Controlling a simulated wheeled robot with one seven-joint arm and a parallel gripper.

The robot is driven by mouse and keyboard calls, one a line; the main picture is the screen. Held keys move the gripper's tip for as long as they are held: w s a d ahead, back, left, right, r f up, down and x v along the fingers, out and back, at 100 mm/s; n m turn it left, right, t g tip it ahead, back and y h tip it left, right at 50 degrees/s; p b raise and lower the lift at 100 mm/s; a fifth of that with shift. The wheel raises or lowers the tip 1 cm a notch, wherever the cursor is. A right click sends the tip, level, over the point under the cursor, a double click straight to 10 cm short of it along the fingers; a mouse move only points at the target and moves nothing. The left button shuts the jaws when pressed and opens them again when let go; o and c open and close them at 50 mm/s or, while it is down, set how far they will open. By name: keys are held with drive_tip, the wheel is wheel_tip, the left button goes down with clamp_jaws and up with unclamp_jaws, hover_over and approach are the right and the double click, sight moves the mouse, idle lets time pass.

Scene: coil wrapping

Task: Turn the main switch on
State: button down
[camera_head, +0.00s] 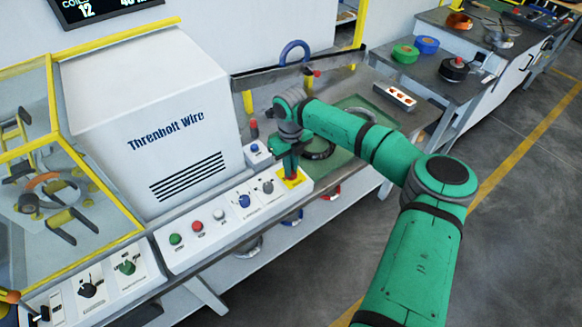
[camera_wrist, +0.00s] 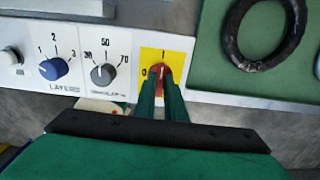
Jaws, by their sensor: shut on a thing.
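The main switch is a small red knob (camera_wrist: 162,73) on a yellow plate (camera_wrist: 178,57) with a 0 at its left and a 1 at its top. My gripper (camera_wrist: 161,84) is shut on the red knob, one green finger on each side. The fingers cover much of the knob, so its exact setting is hard to tell. In the head view the yellow plate (camera_head: 295,182) sits at the right end of the white control panel (camera_head: 216,253), and my gripper (camera_head: 291,173) reaches down onto it.
Left of the switch are a grey knob (camera_wrist: 103,74) and a blue knob (camera_wrist: 54,68). A green mat (camera_wrist: 225,73) with a dark coil (camera_wrist: 235,45) lies to the right. The white Threnholt Wire housing (camera_head: 150,110) stands behind the panel. A side table (camera_head: 430,70) holds coloured spools.

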drive_tip(key=c, duration=1.8)
unclamp_jaws()
drive_tip(key=shift+r, duration=0.1)
wheel_tip(320, 180, up, 11)
drive_tip(key=shift+f, duration=0.2)
drive_tip(key=shift+w, duration=0.1)
